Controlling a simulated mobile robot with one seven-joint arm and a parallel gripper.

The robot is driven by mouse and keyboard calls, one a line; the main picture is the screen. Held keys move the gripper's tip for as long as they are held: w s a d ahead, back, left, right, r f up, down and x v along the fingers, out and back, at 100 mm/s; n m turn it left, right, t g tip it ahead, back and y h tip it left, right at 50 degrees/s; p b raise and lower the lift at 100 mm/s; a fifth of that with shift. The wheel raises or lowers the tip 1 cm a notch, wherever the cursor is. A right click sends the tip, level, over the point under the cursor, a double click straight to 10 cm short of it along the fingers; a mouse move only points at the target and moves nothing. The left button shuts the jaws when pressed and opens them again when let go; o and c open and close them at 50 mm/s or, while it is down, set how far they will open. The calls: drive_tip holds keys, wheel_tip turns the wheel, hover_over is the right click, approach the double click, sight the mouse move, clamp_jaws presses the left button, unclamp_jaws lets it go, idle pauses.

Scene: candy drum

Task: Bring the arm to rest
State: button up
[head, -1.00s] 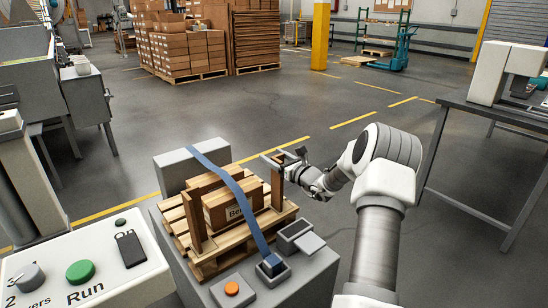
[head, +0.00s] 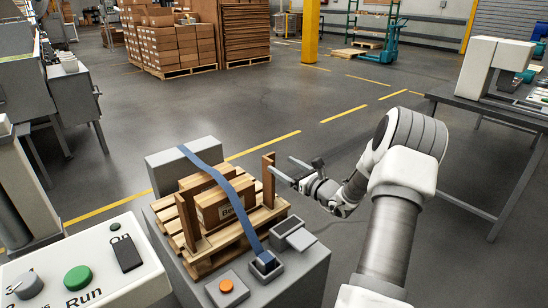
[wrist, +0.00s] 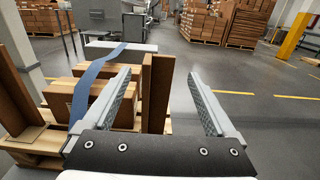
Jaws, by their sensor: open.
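My gripper (head: 296,172) is open and empty, just right of a wooden post (head: 268,180) at the right side of a small pallet (head: 237,238). In the wrist view my gripper (wrist: 160,95) shows its two jaws apart, with the post (wrist: 156,92) seen beyond and between them, nearer the left jaw. Whether a jaw touches the post I cannot tell. A cardboard box (head: 222,207) sits on the pallet. A blue strap (head: 240,212) runs over the box from a grey block (head: 186,165) at the back to a small grey holder (head: 265,266) at the front.
A grey stand (head: 296,285) carries the pallet and an orange button (head: 226,286). A control panel (head: 98,247) with a green Run button (head: 77,278) is at lower left. A table (head: 480,118) stands at right. The floor between is clear.

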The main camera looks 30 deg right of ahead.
drive_tip(key=shift+s+d, duration=0.15)
drive_tip(key=shift+s, duration=0.9)
